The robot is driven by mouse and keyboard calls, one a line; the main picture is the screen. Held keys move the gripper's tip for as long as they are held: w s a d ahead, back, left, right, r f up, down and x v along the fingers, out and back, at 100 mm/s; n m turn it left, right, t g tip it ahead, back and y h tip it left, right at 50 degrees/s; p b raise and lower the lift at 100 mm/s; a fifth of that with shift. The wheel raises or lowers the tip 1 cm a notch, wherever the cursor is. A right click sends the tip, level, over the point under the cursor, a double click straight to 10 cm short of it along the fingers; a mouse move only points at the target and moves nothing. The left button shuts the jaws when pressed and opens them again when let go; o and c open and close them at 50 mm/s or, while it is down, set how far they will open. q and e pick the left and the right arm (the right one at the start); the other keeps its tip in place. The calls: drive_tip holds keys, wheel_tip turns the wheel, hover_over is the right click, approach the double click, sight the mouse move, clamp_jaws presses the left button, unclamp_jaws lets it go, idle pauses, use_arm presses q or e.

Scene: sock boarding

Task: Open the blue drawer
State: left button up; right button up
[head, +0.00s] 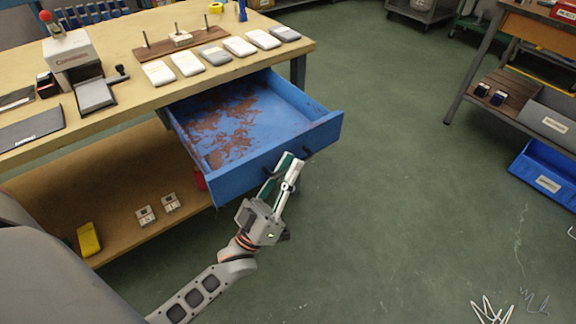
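The blue drawer (279,159) is pulled far out from under the wooden workbench. Its inside is empty, with worn brownish patches on the floor of it. A dark handle (306,153) is on its front panel, partly hidden by my gripper. My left gripper (289,163) is at this handle, its fingers close together and appearing shut on it. The exact contact is hidden. My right gripper is not in view.
The workbench top (135,50) holds several pale flat packets, a wooden board with pegs and a grey device (72,58). A lower shelf (125,190) holds small boxes and a yellow item.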

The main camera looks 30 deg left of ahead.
use_arm(q)
drive_tip(key=v, duration=1.2)
drive_tip(key=shift+d, duration=0.1)
idle(0.4)
